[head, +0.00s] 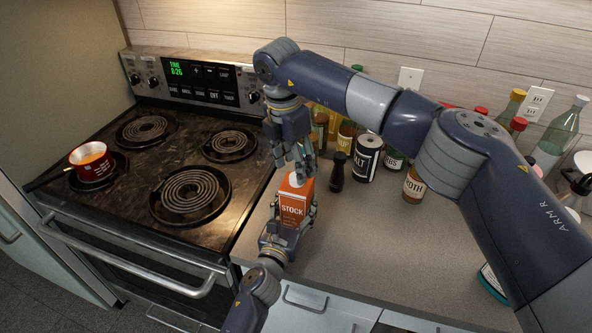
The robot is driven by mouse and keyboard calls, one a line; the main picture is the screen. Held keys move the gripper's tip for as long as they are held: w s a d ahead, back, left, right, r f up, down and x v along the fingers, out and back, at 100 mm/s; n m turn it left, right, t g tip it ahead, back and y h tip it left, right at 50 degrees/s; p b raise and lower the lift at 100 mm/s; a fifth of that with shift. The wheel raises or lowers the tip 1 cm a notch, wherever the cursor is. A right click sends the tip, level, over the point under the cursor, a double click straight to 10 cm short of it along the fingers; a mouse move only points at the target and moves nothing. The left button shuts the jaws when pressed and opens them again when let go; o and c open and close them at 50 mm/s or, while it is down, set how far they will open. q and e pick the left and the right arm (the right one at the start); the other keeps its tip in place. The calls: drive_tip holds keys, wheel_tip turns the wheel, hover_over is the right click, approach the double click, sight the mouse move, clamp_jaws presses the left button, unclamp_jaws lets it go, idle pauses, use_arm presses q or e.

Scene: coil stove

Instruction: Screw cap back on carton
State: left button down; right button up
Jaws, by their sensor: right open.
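An orange stock carton (292,208) stands upright near the counter's front left edge, beside the stove. My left gripper (290,228) comes from the front, with its fingers on both sides of the carton's lower part, and looks shut on it. My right gripper (298,173) points down directly over the carton's top, with its fingers open around the top's middle. A small pale spot shows between these fingers, but I cannot tell whether it is the cap. The fingers hide most of the carton's top.
A dark pepper mill (337,171) and a salt can (367,158) stand right behind the carton, with several bottles along the wall. Counter right of the carton is clear.

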wheel_tip(320, 180, up, 9)
drive_tip(key=a, duration=0.1)
drive_tip(key=shift+s+f, duration=0.15)
drive_tip(key=shift+s, duration=0.1)
use_arm(q)
drive_tip(key=shift+c, duration=2.3)
unclamp_jaws()
drive_tip(key=shift+s, duration=0.1)
drive_tip(key=v, duration=1.2)
